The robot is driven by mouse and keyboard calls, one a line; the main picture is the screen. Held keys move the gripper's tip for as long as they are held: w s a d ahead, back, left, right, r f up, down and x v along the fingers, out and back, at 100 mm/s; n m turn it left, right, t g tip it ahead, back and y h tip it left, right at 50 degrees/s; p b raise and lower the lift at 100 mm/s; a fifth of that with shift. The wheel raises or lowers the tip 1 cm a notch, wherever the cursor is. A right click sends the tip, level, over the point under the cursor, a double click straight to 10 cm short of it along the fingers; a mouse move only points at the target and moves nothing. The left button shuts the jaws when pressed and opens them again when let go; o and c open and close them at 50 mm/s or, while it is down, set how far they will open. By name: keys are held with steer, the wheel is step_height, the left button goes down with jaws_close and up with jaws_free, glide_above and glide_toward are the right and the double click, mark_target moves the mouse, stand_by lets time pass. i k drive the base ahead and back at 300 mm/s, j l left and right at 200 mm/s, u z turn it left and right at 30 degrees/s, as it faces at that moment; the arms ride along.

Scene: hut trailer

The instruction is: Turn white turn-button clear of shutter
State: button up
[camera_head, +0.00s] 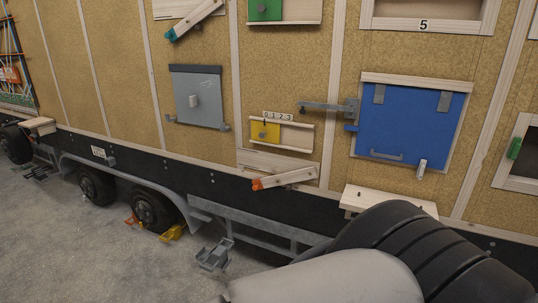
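The blue shutter (410,124) hangs shut on the tan trailer wall, with two grey hinges at its top edge. A small white turn-button (421,169) stands nearly upright at the shutter's lower right edge. Its upper end appears to overlap the bottom of the blue panel. A grey handle (386,155) is low on the shutter. A grey latch arm (328,107) reaches to its left edge. My gripper is not in view; only dark and grey parts of my own body fill the lower right.
A small wooden shelf (387,201) juts out below the shutter. To the left are a yellow slider (265,132), a wooden bar with an orange end (286,179) and a grey panel with a white knob (199,96). Grey floor (90,250) is open at lower left.

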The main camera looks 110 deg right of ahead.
mark_target(423, 164)
steer(key=z, duration=5.1)
steer(key=i+l, duration=0.8)
steer(key=i, duration=0.15)
steer(key=l+z, duration=0.05)
